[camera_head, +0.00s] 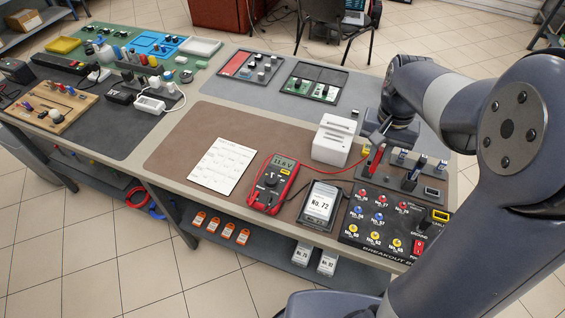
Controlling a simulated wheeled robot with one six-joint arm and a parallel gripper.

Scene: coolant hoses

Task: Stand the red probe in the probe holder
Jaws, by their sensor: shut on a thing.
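The red probe (374,159) hangs from my gripper (377,140), which is shut on it above the back left of the black breakout box. The probe's tip is too small to place exactly. A red lead (325,175) runs from the probe to the red multimeter (271,186), whose display reads about 11.8 V. I cannot clearly pick out the probe holder. A dark upright piece (412,175) stands at the back of the breakout box, close right of the probe. My arm covers part of the right side.
The breakout box (385,239) has several coloured jacks and a red switch. A white box (333,141) stands just left of my gripper.

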